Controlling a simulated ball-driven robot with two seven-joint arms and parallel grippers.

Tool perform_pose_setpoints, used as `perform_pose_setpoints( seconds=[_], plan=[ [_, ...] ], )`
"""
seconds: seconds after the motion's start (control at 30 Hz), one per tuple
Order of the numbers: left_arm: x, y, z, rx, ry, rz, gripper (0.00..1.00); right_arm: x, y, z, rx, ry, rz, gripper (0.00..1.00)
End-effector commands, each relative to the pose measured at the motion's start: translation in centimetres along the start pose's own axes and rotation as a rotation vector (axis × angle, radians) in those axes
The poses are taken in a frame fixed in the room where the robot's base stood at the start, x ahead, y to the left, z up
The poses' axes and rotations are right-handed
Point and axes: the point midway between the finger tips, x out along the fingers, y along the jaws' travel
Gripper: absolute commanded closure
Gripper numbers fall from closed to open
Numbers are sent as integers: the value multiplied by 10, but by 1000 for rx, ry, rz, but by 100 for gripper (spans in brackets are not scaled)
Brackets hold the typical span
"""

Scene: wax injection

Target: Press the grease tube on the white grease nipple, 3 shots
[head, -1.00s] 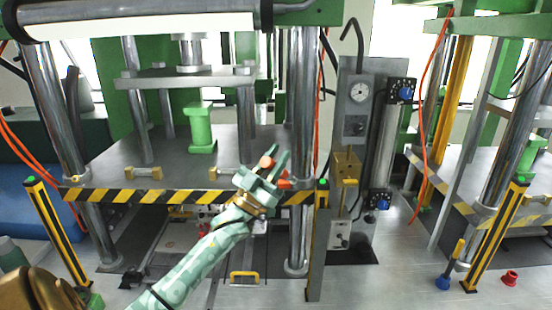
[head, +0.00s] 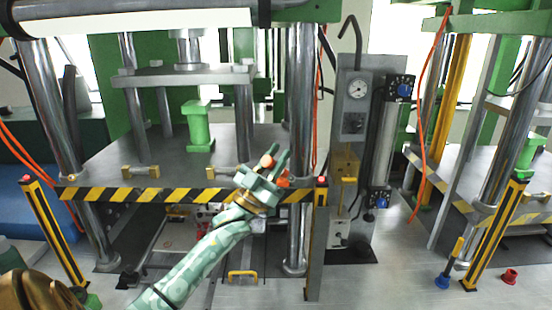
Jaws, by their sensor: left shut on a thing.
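My left gripper (head: 272,168), with a mint-green patterned arm, is at the front edge of the press table, beside the right front column. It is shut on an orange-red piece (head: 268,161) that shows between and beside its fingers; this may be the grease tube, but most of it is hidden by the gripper. I cannot make out a white grease nipple; the gripper and the column cover part of that area. My right gripper is not in view.
The press table (head: 105,172) has a striped front edge and carries a green spool-shaped block (head: 197,130). A steel column (head: 299,120) stands right of the gripper. A grey gauge panel (head: 354,110) is farther right. A red cup (head: 510,276) is on the floor.

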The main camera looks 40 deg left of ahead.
Motion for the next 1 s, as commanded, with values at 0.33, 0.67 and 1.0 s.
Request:
perform_pose_setpoints(
  seconds=[0.33,0.67,1.0],
  plan=[
    [0,0,5,0,2,1,100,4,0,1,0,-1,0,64],
    [1,0,9,0,0,0,100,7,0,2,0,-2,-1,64],
    [1,0,6,0,-2,0,100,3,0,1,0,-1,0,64]
  ],
)
